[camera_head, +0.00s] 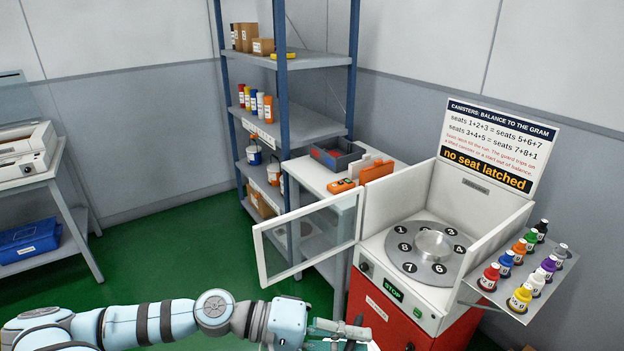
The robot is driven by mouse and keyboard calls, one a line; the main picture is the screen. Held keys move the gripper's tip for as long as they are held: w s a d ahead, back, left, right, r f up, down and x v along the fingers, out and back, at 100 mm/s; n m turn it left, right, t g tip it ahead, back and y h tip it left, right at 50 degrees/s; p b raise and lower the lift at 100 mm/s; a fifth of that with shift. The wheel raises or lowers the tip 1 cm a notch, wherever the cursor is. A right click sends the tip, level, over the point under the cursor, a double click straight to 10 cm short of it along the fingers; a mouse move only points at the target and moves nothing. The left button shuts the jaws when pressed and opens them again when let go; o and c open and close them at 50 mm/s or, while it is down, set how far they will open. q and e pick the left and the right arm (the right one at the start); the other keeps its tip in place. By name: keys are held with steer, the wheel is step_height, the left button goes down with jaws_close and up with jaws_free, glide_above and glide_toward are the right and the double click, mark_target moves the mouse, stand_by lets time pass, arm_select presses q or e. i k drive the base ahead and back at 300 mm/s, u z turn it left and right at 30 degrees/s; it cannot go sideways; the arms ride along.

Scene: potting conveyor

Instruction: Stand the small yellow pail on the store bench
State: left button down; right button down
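I cannot make out a small yellow pail in this view. Yellow things that show are a small flat item (284,56) on the rack's upper shelf and a yellow canister (519,299) on the side shelf of the red machine. No bench is labelled as the store bench; a white bench (312,174) stands between the rack and the machine. My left gripper (343,335) is at the bottom edge, in front of the red machine, partly cut off; whether its fingers are open or hold anything is unclear. My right gripper is out of view.
The machine has a numbered round plate (425,272) and an open glass door (312,238) jutting left. The side shelf (500,298) holds several coloured canisters. A grey tray (336,155) and orange items are on the white bench. Green floor (165,255) is clear at left.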

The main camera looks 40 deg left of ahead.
mark_target(312, 169)
steer(key=u, duration=2.5)
steer(key=i, duration=3.25)
steer(key=z, duration=3.7)
steer(key=i, duration=0.45)
